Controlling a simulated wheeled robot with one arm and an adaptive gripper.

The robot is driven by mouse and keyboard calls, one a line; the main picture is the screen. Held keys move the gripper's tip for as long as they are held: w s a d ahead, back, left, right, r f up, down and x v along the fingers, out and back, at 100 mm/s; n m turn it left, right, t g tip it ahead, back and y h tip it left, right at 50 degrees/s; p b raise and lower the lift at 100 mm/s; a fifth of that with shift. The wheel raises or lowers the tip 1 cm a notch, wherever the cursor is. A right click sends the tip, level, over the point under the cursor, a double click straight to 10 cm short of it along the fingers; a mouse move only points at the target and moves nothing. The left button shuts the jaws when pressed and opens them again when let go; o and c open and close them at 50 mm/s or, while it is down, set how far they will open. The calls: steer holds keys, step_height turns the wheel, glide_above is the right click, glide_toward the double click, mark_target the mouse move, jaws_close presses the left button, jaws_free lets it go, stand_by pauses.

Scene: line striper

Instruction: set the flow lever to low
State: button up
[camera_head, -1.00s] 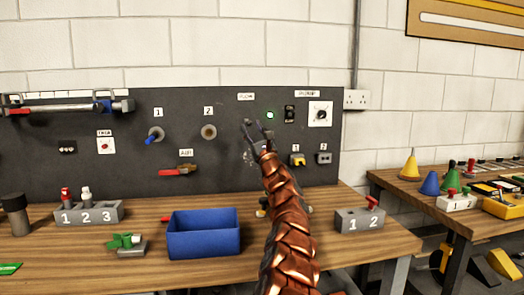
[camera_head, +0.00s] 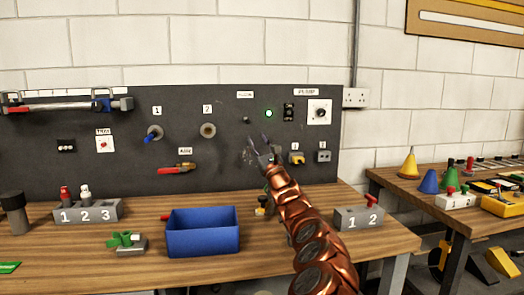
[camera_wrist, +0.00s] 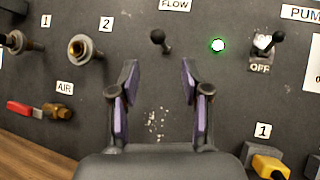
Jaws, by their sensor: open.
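The flow lever (camera_wrist: 159,41) is a short black lever with a round knob on the dark panel, below the FLOW label (camera_wrist: 175,5). In the wrist view its knob tilts up and a little left of its base. It shows small in the head view (camera_head: 246,119). No low or high marks are readable. My gripper (camera_wrist: 158,80) is open and empty in front of the panel. Its fingertips are apart, below the lever in the wrist view, not around it. In the head view my gripper (camera_head: 259,147) also sits below and slightly right of the lever.
A lit green lamp (camera_wrist: 218,45) and the pump switch (camera_wrist: 265,50), marked OFF, are right of the lever. Sockets 1 and 2 and the red air valve (camera_wrist: 25,108) are left. A blue bin (camera_head: 203,239) stands on the bench below.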

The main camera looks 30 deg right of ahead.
steer(key=shift+a+r+v, duration=0.1)
steer(key=shift+a+v, duration=0.05)
steer(key=shift+v, duration=0.85)
steer(key=shift+a+r+v, duration=0.1)
steer(key=shift+v, duration=0.9)
steer(key=shift+s, duration=0.15)
steer(key=shift+c, duration=0.3)
